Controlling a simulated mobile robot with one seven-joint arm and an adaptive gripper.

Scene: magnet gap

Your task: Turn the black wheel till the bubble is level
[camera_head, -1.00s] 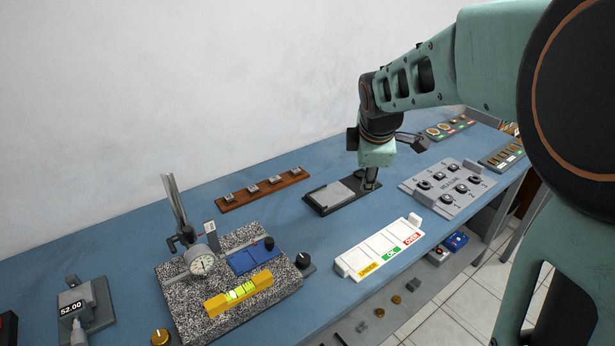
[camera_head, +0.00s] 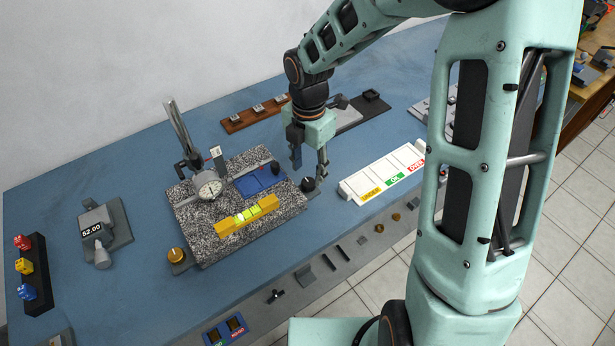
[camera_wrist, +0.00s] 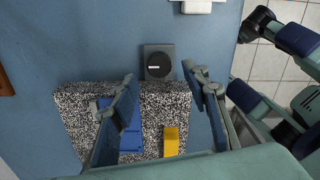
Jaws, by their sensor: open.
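The black wheel (camera_head: 308,184) sits on a small grey base at the right edge of the speckled granite plate (camera_head: 205,250). It also shows in the wrist view (camera_wrist: 158,66), with a white line on its top. The yellow level (camera_head: 232,222) lies on the plate with a green-yellow vial; the bubble's position is too small to tell. The level is partly hidden in the wrist view (camera_wrist: 171,142). My gripper (camera_head: 310,172) is open and empty, pointing down above the wheel. In the wrist view the wheel lies between and slightly beyond the fingertips (camera_wrist: 160,80).
A dial gauge (camera_head: 209,187) on a stand and a blue block (camera_head: 255,184) are on the plate. A brass knob (camera_head: 177,256) is at its front left corner. A white tray (camera_head: 350,193) with labels lies close right of the wheel.

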